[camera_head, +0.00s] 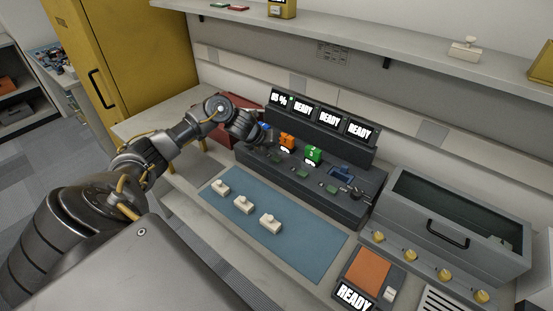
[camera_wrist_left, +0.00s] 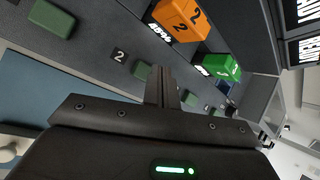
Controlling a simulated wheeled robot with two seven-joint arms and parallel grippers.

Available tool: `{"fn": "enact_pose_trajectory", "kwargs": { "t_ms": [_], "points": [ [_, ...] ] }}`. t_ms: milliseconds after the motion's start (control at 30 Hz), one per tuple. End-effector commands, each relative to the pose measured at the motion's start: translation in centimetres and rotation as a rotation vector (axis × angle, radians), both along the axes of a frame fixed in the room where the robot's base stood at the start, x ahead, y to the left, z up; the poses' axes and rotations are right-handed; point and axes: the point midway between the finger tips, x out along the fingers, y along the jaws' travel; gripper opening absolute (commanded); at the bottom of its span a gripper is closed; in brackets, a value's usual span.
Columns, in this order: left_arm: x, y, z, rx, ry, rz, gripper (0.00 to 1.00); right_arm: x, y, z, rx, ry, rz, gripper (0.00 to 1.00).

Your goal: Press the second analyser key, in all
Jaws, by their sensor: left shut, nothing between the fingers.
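The analyser (camera_head: 345,197) is a dark console with a row of screens above its bays. An orange block marked 2 (camera_head: 287,140) sits in its second bay, also seen in the left wrist view (camera_wrist_left: 180,18). The second key (camera_wrist_left: 142,70) is a small green key beside a label "2" in the left wrist view. My left gripper (camera_head: 259,142) is shut and empty over the console's left part. In the left wrist view its fingertips (camera_wrist_left: 164,72) appear just beside the second key; I cannot tell whether they touch it. My right gripper is not in view.
A green block (camera_head: 313,154) sits in the third bay. Several white pieces lie on the blue mat (camera_head: 305,246) in front. A grey drawer box (camera_head: 455,215) with yellow knobs and an orange pad (camera_head: 368,270) stand right. A shelf (camera_head: 390,42) runs above.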

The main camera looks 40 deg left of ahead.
Motion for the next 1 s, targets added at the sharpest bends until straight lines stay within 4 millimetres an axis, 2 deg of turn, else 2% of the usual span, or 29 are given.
{"fn": "enact_pose_trajectory", "kwargs": {
  "t_ms": [767, 1000],
  "points": [
    [0.0, -0.01, -0.01, 0.0, 0.0, 0.0, 0.0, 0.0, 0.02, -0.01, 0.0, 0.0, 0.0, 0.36],
    [-0.01, 0.01, -0.72, 0.0, 0.0, 0.0, 0.0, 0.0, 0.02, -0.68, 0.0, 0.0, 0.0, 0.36]
  ]
}}
